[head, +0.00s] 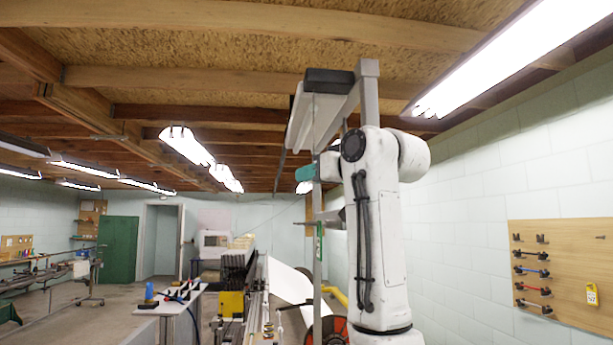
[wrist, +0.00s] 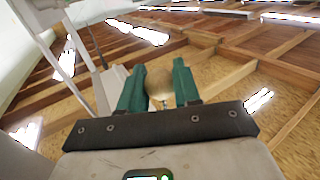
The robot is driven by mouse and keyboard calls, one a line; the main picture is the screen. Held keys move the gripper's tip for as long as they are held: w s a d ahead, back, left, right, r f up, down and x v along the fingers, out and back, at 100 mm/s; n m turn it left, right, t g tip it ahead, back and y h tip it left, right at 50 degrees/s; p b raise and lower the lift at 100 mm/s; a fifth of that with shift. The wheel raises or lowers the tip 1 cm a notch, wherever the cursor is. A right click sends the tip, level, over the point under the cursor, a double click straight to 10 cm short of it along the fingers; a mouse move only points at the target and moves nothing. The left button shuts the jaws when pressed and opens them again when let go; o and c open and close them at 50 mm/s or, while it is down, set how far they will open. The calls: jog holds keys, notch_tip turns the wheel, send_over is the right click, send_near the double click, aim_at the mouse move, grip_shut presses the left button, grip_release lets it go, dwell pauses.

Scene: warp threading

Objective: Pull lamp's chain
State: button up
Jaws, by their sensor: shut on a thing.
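In the wrist view my gripper (wrist: 158,70) has its two green fingers around a pale tan rounded knob (wrist: 159,85) and is shut on it. The knob looks like the end piece of the chain, but the chain above it cannot be made out. In the head view my gripper (head: 304,179) is raised beside an upright metal post, and the knob is hidden there. A long light-grey fixture with a black end (head: 328,80), perhaps the lamp, is above it. Whether that fixture is lit does not show.
A lit ceiling light (head: 500,60) runs above right. A grey metal upright (head: 369,90) stands close behind my arm. A tool board (head: 565,270) hangs on the right wall. A machine and a white table (head: 175,304) are below, with open floor at the left.

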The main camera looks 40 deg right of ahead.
jog(key=shift+f+b, duration=0.3)
jog(key=shift+f, duration=0.1)
jog(key=shift+f+b, duration=0.4)
jog(key=shift+f, duration=0.35)
jog(key=o, duration=1.1)
jog(key=shift+r, duration=0.1)
jog(key=shift+s+a+b, duration=0.2)
jog(key=shift+s+b, duration=0.65)
jog(key=shift+s, duration=1.4)
jog(key=shift+s+a+b, duration=0.15)
jog(key=shift+s+b, duration=0.65)
jog(key=shift+s, duration=1.45)
